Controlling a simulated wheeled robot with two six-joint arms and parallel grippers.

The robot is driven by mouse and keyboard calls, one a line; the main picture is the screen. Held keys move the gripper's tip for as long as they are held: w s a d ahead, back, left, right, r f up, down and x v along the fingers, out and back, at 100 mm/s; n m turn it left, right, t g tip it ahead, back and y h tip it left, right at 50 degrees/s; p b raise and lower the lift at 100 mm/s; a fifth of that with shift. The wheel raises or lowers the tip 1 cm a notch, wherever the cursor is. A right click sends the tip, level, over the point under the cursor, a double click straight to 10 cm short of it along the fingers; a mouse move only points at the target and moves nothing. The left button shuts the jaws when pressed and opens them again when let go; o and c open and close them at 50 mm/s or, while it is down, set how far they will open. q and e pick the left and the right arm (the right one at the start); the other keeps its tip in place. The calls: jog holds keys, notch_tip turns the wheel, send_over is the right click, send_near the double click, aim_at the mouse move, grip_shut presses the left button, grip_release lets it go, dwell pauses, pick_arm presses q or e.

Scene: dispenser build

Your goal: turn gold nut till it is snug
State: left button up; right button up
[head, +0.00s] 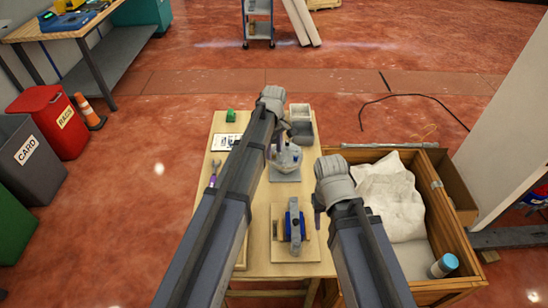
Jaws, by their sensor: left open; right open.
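A grey assembly with a rounded, light upper part (286,157) stands on a grey base (284,174) at the middle of the wooden table (259,262). I cannot make out a gold nut; it is too small or hidden. My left arm crosses the table, and my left gripper (270,150) is open beside the left side of the assembly, mostly hidden behind the arm. I cannot tell whether it touches anything. My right gripper (318,205) is open over the table's right edge, apart from the assembly and mostly hidden by its wrist.
A blue and grey vise-like fixture (295,226) sits on a board nearer me. Grey bins (300,118), a green item (230,115), a printed sheet (226,142) and a purple wrench-like tool (214,172) are on the table. A wooden crate (447,235) with white cloth (392,198) stands right.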

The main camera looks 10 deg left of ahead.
pick_arm(q)
jog(key=shift+f, duration=0.4)
jog(key=shift+c, duration=0.3)
grip_shut()
